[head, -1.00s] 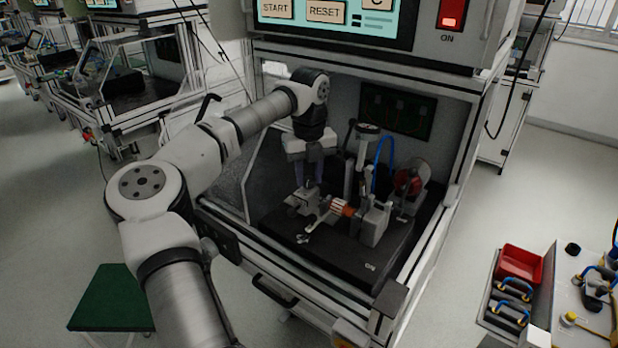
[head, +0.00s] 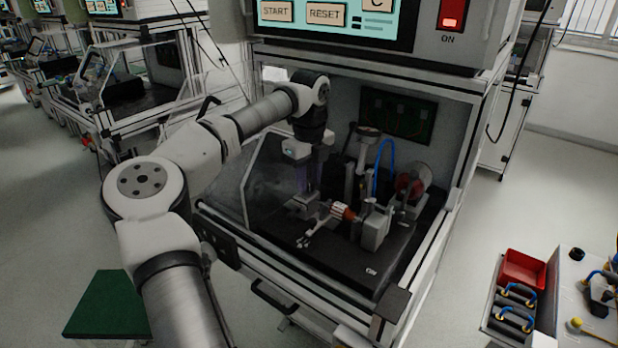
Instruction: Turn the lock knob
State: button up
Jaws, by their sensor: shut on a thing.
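My gripper (head: 306,186) is inside the test cabinet, pointing down, at the left end of the fixture. Its fingers are shut on a small part there, which I take for the lock knob; the fingers and the hand hide most of it. The grey clamp block (head: 305,203) of the fixture lies just below the fingertips. A stator with orange copper windings (head: 343,211) sits in the fixture, right of my gripper. A small silver lever (head: 304,241) sticks out in front of the block.
The cabinet's frame post (head: 455,170) stands right of the fixture, and the control panel (head: 340,25) overhangs it. A blue hose (head: 384,152) and a red round part (head: 408,185) are behind the stator. The black base plate (head: 345,260) is clear in front. A red bin (head: 522,268) stands outside, at right.

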jog(key=o, duration=1)
jog(key=shift+c, duration=0.2)
